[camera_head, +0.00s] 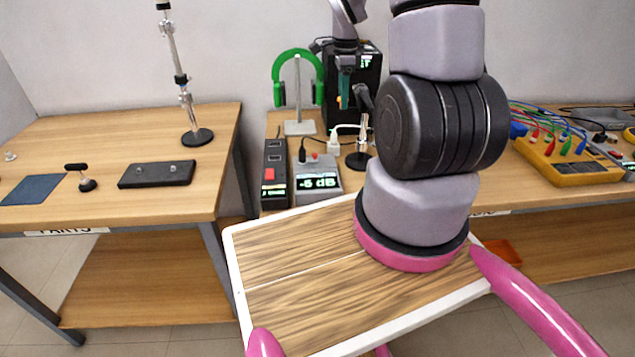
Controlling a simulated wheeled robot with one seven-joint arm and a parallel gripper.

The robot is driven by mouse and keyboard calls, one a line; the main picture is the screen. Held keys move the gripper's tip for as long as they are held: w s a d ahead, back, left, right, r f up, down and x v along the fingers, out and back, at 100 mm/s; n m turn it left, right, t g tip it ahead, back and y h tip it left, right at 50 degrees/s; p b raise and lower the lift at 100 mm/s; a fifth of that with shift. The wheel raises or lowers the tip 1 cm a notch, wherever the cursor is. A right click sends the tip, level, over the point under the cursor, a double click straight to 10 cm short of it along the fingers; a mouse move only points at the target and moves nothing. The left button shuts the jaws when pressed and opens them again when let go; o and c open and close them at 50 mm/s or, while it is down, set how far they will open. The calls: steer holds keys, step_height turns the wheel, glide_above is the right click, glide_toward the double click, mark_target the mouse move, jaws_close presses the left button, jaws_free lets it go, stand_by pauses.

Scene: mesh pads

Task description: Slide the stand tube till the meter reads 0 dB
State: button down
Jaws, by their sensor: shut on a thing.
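The meter (318,182) on the middle bench reads about -6 dB on its lit display. A short microphone stand stands behind it to the right, with a dark microphone head (363,97), a thin tube (363,128) and a round black base (358,161). My gripper (345,100), with teal and orange fingers, reaches down beside the microphone. It is shut, apparently on the stand's tube, but the contact is small and partly hidden. My arm covers the area right of the stand.
A black speaker (370,75) stands behind the gripper. Green headphones (297,75) hang on a stand to the left. A power strip (274,175) lies left of the meter. A tall stand (180,78) is on the left table. A yellow device (575,160) sits right.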

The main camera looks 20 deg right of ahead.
steer(key=shift+f, duration=1.4)
steer(key=shift+c, duration=2.1)
jaws_free()
steer(key=shift+r, duration=0.1)
step_height(320, 180, up, 11)
steer(key=shift+f, duration=0.15)
steer(key=s+a+r+n+t+y, duration=0.1)
steer(key=s+a+r+n+t, duration=0.2)
steer(key=s+a+r+n, duration=0.3)
steer(key=s+a+r+n+t+y, duration=0.1)
steer(key=s+a+r+n+t, duration=0.3)
steer(key=s+a+r+n, duration=0.3)
steer(key=shift+s+a+r+n, duration=0.2)
steer(key=shift+s+r+n, duration=1.9)
steer(key=shift+s+r, duration=1.65)
